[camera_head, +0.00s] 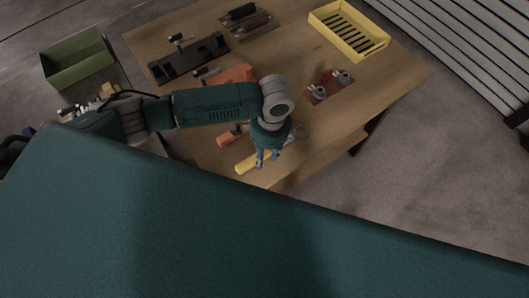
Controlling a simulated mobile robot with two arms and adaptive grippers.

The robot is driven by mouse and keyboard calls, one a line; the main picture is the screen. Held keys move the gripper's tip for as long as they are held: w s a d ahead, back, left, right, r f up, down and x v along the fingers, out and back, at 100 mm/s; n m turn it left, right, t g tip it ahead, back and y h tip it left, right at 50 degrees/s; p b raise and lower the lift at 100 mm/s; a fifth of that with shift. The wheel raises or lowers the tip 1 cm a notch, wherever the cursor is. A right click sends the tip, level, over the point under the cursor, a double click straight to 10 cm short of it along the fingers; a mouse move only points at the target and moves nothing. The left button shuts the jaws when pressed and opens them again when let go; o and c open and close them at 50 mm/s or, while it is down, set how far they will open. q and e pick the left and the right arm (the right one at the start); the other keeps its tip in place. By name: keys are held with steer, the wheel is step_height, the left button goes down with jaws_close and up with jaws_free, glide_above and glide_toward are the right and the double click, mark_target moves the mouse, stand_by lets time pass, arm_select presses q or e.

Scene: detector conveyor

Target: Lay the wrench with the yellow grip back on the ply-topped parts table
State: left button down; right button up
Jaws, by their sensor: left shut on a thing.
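The wrench with the yellow grip (246,165) is in the head view near the front edge of the ply-topped parts table (385,88). Its grip points to the lower left and its grey ring end (301,132) to the upper right. My left gripper (267,161) points down and is shut on the wrench, covering its middle. I cannot tell whether the wrench touches the table or is just above it. My right gripper is not in view.
An orange-handled tool (227,139) lies left of the wrench. Behind are an orange item (237,73), a red plate (328,88) with metal fittings, a black fixture (188,58) and a yellow slotted tray (348,30). A green bin (78,60) stands left of the table.

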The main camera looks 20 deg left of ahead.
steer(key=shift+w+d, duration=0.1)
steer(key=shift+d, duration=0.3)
arm_select(q)
steer(key=shift+f, duration=0.25)
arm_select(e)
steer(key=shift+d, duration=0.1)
arm_select(q)
steer(key=shift+f, duration=0.35)
steer(key=shift+s, duration=0.1)
steer(key=c, duration=1.3)
jaws_free()
steer(key=shift+s, duration=0.1)
steer(key=shift+o, duration=0.5)
steer(key=shift+f, duration=0.15)
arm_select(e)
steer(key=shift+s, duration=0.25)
